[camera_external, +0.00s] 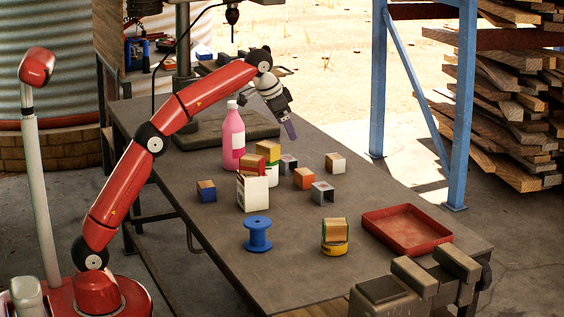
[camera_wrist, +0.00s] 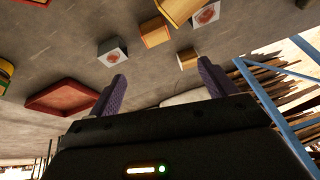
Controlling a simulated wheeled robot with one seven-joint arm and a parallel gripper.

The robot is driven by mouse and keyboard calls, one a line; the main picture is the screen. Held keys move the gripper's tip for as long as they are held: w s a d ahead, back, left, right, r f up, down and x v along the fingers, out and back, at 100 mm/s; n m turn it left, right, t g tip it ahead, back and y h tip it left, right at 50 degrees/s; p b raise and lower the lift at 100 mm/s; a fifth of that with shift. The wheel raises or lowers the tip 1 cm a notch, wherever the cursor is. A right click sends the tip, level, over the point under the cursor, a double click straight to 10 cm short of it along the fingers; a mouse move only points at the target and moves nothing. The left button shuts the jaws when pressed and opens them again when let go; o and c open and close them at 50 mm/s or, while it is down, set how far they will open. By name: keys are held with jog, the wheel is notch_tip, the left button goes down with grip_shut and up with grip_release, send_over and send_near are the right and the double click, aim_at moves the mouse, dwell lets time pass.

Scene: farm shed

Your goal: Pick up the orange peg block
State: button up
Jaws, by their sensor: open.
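The orange peg block (camera_external: 303,179) has a pale wooden top and sits on the grey table among several other blocks. In the wrist view an orange block (camera_wrist: 155,32) shows near the top middle, beyond the fingertips and apart from them. My gripper (camera_external: 290,131) hangs in the air above the table's far part, behind and above the orange block. Its two purple fingers (camera_wrist: 163,82) are spread in the wrist view with nothing between them.
Close to the orange block stand a grey block (camera_external: 322,194), a wooden block (camera_external: 335,163) and another grey block (camera_external: 288,163). A pink bottle (camera_external: 233,138) and white box (camera_external: 252,192) stand left. A red tray (camera_external: 406,230) lies right. Blue posts (camera_external: 460,110) rise behind.

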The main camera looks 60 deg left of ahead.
jog(key=w+f, duration=0.3)
jog(key=w, duration=0.1)
send_near(304, 172)
jog(key=shift+w, duration=0.75)
jog(key=x, duration=0.3)
jog(key=b+x, duration=0.1)
jog(key=x, duration=0.1)
jog(key=s+x, duration=0.1)
jog(key=x, duration=0.2)
jog(key=shift+w+a+f, duration=0.1)
jog(key=shift+a+f, duration=0.05)
jog(key=shift+f, duration=0.35)
jog(key=shift+c, duration=0.2)
jog(key=c, duration=1.1)
